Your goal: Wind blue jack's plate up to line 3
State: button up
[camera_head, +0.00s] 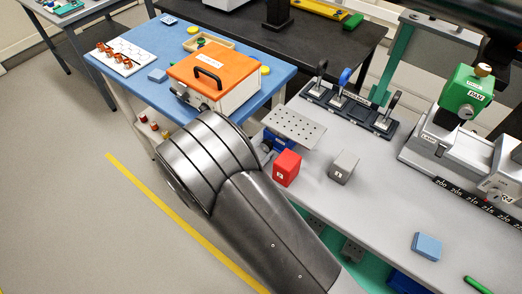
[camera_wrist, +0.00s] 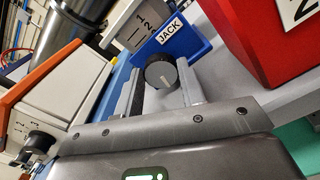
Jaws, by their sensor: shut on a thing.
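The blue jack (camera_head: 278,143) stands on the grey bench under its perforated metal plate (camera_head: 295,127), partly hidden by my arm in the head view. In the wrist view the blue jack body (camera_wrist: 185,42) bears a JACK label, with a pale scale (camera_wrist: 135,28) marked 1 and 2 beside it. Line 3 does not show there, and I cannot tell which line the plate is at. The jack's round black knob (camera_wrist: 161,72) sits between the fingertips of my gripper (camera_wrist: 160,82), which is shut on it. My arm hides the gripper in the head view.
A red block (camera_head: 287,168) stands close beside the jack, with a grey block (camera_head: 343,166) to its right. An orange-topped box (camera_head: 208,70) is on the blue table at left. A row of levers (camera_head: 350,105) lies behind.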

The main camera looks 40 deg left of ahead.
jog(key=shift+m, duration=0.7)
jog(key=o, duration=1)
jog(key=shift+f, duration=0.1)
